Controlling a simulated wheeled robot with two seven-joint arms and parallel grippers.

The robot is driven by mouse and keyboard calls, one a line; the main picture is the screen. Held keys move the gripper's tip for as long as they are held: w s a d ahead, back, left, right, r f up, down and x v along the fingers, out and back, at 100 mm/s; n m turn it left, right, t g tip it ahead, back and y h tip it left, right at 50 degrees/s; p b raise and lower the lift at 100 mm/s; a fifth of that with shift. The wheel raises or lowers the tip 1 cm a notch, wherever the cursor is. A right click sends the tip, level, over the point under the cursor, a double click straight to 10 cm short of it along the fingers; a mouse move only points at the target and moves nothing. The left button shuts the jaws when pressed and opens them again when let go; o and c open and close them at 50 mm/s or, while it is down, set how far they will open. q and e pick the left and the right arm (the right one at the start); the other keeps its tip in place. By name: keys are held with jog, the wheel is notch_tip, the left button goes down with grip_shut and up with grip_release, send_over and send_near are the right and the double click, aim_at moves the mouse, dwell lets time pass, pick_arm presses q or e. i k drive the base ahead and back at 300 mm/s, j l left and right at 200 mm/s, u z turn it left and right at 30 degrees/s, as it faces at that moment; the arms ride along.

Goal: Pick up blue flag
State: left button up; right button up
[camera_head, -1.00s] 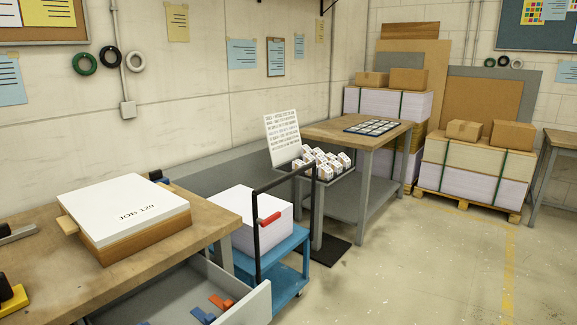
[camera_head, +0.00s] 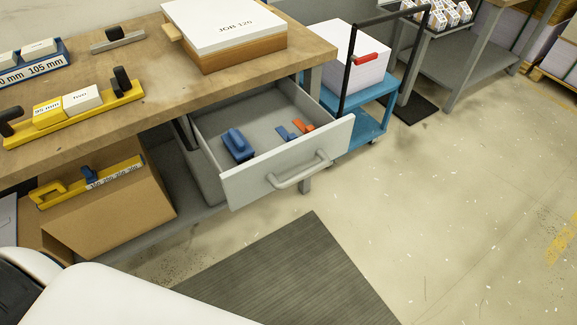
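The open grey drawer (camera_head: 285,180) under the workbench holds a few small items. A small blue piece (camera_head: 283,133), which looks like the blue flag, lies on the drawer floor at the right. A similar orange piece (camera_head: 303,126) lies right beside it. A larger blue block with a raised grip (camera_head: 237,145) sits apart from them at the left of the drawer. Neither of my grippers is in view; only a white part of my own body shows at the bottom left.
The wooden workbench (camera_head: 130,75) overhangs the back of the drawer and carries a paper stack (camera_head: 225,28) and yellow and blue gauges. A blue cart (camera_head: 368,120) with a black handle stands right of the drawer. A cardboard box (camera_head: 120,215) sits below left. The floor in front is open, with a dark mat (camera_head: 290,270).

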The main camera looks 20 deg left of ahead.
aim_at(286, 132)
jog(key=u, duration=0.9)
jog(key=j+u, duration=0.4)
jog(key=i+j+u, duration=0.2)
jog(key=j+u, duration=0.25)
